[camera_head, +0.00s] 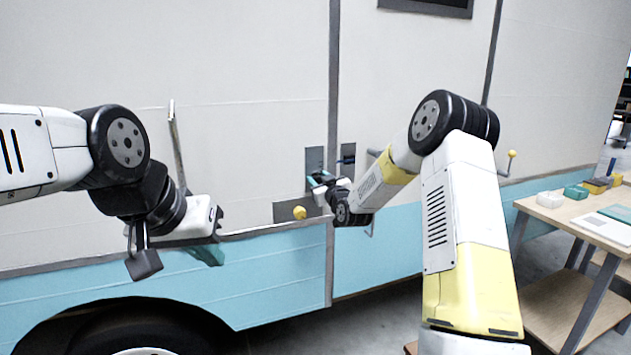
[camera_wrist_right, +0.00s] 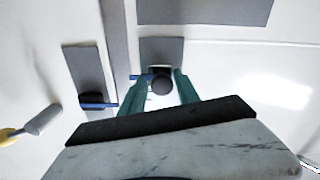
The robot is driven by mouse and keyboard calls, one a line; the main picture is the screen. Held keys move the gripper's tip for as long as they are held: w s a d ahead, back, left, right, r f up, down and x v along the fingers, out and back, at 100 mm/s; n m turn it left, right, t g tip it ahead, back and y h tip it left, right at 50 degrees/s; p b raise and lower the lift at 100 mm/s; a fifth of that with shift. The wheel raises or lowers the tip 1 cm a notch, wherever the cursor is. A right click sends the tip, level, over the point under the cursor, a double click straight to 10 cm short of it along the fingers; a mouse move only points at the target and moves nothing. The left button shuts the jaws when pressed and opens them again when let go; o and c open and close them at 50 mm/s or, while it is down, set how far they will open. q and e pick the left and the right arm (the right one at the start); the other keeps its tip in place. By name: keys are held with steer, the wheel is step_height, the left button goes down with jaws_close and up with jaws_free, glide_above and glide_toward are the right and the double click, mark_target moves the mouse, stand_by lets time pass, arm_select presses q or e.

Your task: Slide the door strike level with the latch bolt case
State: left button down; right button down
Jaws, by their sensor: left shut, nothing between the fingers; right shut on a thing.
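Two grey plates flank the door seam on the camper side. My right gripper (camera_head: 318,181) is at the plate left of the seam. In the right wrist view, which is upside down against the head view, its teal fingers (camera_wrist_right: 160,92) are shut on a round black knob (camera_wrist_right: 162,85) with a blue line, apparently the door strike. Across the seam, a black block with a blue bar (camera_wrist_right: 97,103), apparently the latch bolt case, sits on the other plate (camera_wrist_right: 82,62). The two blue marks are not level. My left gripper (camera_head: 210,254) is shut and empty, away from both.
A yellow knob (camera_head: 299,212) is on a lower grey plate (camera_head: 282,206). A bar handle (camera_head: 179,145) stands out at left, and a yellow-tipped lever (camera_head: 511,154) at right. A wooden table (camera_head: 540,209) with small boxes stands far right. Open floor lies beside it.

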mark_target(314, 161)
steer(key=shift+s+a, duration=0.1)
steer(key=shift+a, duration=0.15)
steer(key=shift+a+r, duration=0.15)
steer(key=shift+r, duration=2.5)
steer(key=c, duration=1.1)
jaws_free()
steer(key=shift+c, duration=0.2)
steer(key=shift+d, duration=0.25)
steer(key=v, duration=0.7)
steer(key=shift+s, duration=0.35)
